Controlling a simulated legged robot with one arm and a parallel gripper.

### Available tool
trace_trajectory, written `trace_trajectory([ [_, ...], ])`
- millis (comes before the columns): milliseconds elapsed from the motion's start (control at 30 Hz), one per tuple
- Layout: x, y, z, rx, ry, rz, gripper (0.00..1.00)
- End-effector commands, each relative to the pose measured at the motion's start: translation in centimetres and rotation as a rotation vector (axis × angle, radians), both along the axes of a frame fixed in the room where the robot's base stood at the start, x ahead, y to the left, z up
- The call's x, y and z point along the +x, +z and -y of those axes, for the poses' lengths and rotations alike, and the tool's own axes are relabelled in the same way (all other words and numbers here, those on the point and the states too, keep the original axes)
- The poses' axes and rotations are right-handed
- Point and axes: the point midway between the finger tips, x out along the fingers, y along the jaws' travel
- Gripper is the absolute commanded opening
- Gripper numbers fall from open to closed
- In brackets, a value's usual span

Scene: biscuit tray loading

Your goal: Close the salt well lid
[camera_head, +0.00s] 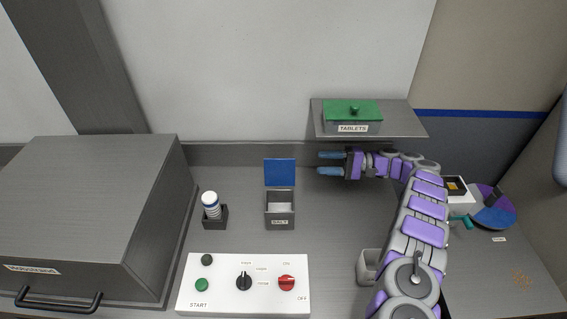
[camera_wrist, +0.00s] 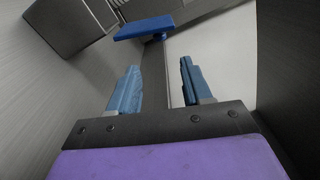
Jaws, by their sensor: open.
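The salt well (camera_head: 280,219) is a small grey box labelled SALT on the counter, with pale contents showing inside. Its blue lid (camera_head: 280,172) stands upright at the back edge, so the well is open. The lid also shows in the wrist view (camera_wrist: 145,27), ahead of the fingers and a little left of centre. My gripper (camera_head: 329,163) is open and empty, to the right of the lid and apart from it, with its blue fingers pointing left. Both fingers show in the wrist view (camera_wrist: 163,84) with a gap between them.
A shelf (camera_head: 400,128) holding a green-lidded tablets box (camera_head: 352,114) is above my gripper. A white-capped bottle (camera_head: 211,204) stands left of the well. A white control panel (camera_head: 220,268) lies in front, and a large grey box (camera_head: 80,205) is at left.

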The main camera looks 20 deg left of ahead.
Motion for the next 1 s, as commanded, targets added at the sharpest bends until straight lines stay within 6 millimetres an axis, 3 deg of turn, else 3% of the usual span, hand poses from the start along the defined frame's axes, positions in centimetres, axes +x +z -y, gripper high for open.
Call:
trace_trajectory([
  [33, -0.3, 0.1, -1.2, 0.000, 0.007, 0.001, 0.49],
  [700, -3.2, 0.1, -11.8, 0.003, 0.005, -0.002, 0.49],
  [1000, -3.5, 0.1, -13.4, 0.001, 0.002, 0.001, 0.49],
])
